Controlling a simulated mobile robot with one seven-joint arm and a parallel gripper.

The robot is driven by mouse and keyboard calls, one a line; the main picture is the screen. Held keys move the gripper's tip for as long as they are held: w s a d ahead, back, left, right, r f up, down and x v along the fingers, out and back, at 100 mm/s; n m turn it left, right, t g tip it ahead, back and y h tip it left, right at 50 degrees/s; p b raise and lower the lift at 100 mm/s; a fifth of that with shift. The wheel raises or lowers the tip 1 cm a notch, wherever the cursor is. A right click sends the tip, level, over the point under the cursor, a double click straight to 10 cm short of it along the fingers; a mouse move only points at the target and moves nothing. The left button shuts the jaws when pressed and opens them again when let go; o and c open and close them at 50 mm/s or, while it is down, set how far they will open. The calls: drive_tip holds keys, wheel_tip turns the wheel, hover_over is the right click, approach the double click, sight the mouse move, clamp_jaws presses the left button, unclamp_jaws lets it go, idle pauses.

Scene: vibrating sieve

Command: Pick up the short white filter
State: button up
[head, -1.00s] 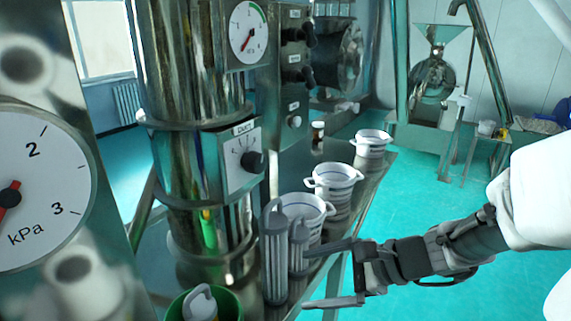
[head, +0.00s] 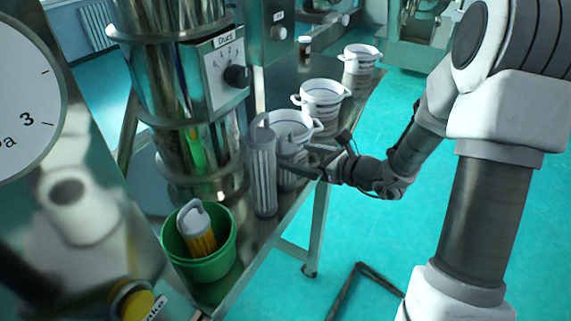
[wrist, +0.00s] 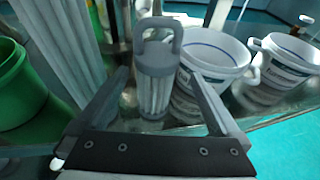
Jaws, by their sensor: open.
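The short white filter (wrist: 154,90) stands upright on the metal table, a ribbed pale cylinder with a grey cap and loop handle. In the head view the short filter (head: 291,172) is partly hidden by my gripper. My gripper (head: 296,160) is open, reaching in from the right, with its fingers around the filter. In the wrist view the fingers of my gripper (wrist: 163,88) lie on either side of it, with gaps visible. A taller white filter (head: 263,170) stands just left of it; its ribbed side also shows in the wrist view (wrist: 62,45).
A green bucket (head: 205,262) holding a yellow filter with a white handle stands at the front left. White measuring buckets (head: 322,97) line the table behind the filters. The steel sieve column (head: 190,100) rises at left.

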drive_tip(key=x, duration=0.8)
drive_tip(key=shift+s+a+f+p, duration=0.1)
drive_tip(key=shift+s+a+p, duration=0.1)
drive_tip(key=shift+p, duration=0.2)
drive_tip(key=c, duration=1.4)
